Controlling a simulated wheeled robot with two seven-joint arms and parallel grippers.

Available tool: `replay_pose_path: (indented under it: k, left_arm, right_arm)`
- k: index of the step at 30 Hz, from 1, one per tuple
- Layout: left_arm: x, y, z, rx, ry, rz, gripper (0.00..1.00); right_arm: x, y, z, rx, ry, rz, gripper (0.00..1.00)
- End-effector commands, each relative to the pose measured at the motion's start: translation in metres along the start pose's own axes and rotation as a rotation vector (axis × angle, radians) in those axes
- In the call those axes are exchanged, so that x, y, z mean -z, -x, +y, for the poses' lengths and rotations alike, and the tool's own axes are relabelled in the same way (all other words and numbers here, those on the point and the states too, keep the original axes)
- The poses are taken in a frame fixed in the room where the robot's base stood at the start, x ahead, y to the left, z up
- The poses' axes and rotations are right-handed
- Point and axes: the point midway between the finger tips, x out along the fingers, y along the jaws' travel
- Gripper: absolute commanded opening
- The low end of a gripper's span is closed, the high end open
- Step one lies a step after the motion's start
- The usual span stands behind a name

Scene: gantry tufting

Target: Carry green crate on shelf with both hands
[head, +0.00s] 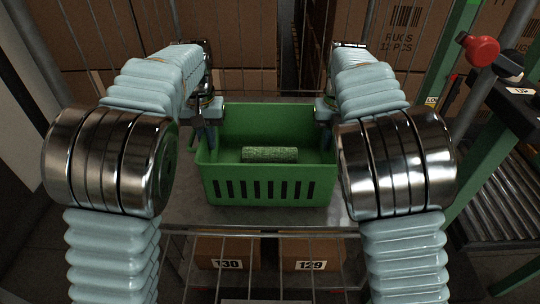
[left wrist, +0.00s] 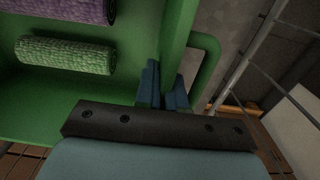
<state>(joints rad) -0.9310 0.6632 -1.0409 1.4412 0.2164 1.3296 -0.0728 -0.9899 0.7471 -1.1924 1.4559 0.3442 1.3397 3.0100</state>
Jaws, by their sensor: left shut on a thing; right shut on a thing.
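The green crate (head: 265,190) is in the middle of the head view, over a grey shelf (head: 190,212); I cannot tell if it touches the shelf. A green textured roll (head: 270,155) lies inside it. In the left wrist view the crate wall (left wrist: 178,35), the green roll (left wrist: 65,54) and a purple roll (left wrist: 75,8) show. My left gripper (head: 210,132) is shut on the crate's left rim, beside its side handle; the blue fingertips (left wrist: 162,88) straddle the wall. My right gripper (head: 325,122) is shut on the right rim, its fingertips partly hidden by my arm.
Cardboard boxes (head: 245,52) stand behind the wire rack, and boxes labelled 130 (head: 228,254) and 129 (head: 312,254) sit on the lower level. At right are a red knob (head: 480,50), a green post and a roller conveyor (head: 500,195).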

Motion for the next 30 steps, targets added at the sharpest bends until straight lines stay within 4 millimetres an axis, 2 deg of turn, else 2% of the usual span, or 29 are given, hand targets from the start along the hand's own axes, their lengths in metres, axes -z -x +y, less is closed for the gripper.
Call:
replay_pose_path:
  k: [5, 6, 10, 20, 30]
  left_arm:
    - [0.0, -0.015, 0.001, -0.001, -0.001, 0.001, 0.0]
    - [0.0, -0.011, 0.0, -0.001, -0.001, 0.0, 0.15]
    - [0.0, -0.011, 0.0, 0.0, 0.0, 0.0, 0.34]
    - [0.001, -0.004, -0.001, 0.0, 0.0, 0.003, 0.34]
    - [0.001, 0.048, 0.0, -0.001, 0.001, 0.003, 0.34]
  right_arm:
    - [0.0, -0.015, 0.0, -0.001, 0.001, -0.001, 0.0]
    - [0.0, -0.011, 0.0, -0.001, 0.001, 0.0, 0.15]
    - [0.0, -0.011, 0.0, 0.0, 0.0, 0.0, 0.34]
    - [0.0, -0.011, -0.001, 0.001, -0.001, 0.0, 0.34]
    - [0.0, -0.011, -0.001, 0.001, -0.001, 0.0, 0.34]
